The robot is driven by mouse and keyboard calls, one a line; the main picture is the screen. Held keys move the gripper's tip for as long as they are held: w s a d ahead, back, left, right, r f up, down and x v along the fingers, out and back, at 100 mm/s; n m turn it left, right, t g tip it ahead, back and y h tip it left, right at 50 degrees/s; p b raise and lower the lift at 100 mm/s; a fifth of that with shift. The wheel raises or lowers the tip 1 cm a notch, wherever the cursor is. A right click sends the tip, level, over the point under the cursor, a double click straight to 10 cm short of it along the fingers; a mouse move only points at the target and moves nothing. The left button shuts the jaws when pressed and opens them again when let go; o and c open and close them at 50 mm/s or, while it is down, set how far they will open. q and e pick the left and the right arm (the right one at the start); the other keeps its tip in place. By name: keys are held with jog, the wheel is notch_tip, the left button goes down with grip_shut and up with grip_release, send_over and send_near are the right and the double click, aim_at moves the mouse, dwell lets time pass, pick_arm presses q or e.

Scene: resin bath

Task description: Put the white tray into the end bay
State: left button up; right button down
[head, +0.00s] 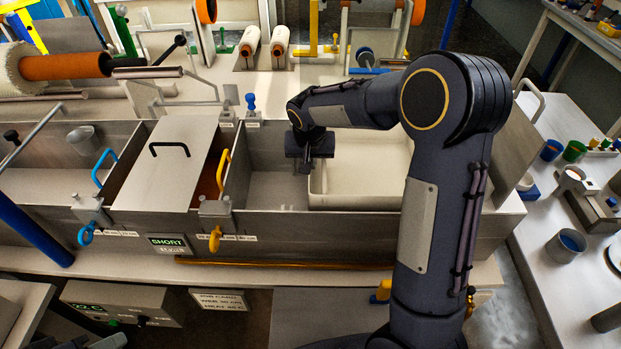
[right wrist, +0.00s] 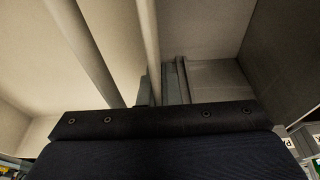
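The white tray (head: 357,192) is at the right part of the long grey bath (head: 130,230) in the head view, inside the outline of the end bay. My arm hides its right side, and I cannot tell whether it rests on the floor. My right gripper (head: 308,166) points down at the tray's left rim. In the right wrist view the tray's pale inside (right wrist: 45,70) fills the left, and the grey fingers (right wrist: 163,88) are beside its rim. Whether they are closed on the rim is unclear. My left gripper is out of view.
Left of the tray is bare bay floor (head: 277,181). Further left, a lid with a black handle (head: 165,165) covers part of the bath, near blue (head: 104,165) and yellow (head: 223,168) handles. A table with cups (head: 566,244) stands at the right.

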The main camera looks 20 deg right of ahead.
jog(key=shift+f+b, duration=1.25)
jog(key=shift+f, duration=0.85)
jog(key=shift+f, duration=0.2)
jog(key=c, duration=1.6)
grip_release()
jog(key=shift+r, duration=0.1)
jog(key=shift+c, duration=0.2)
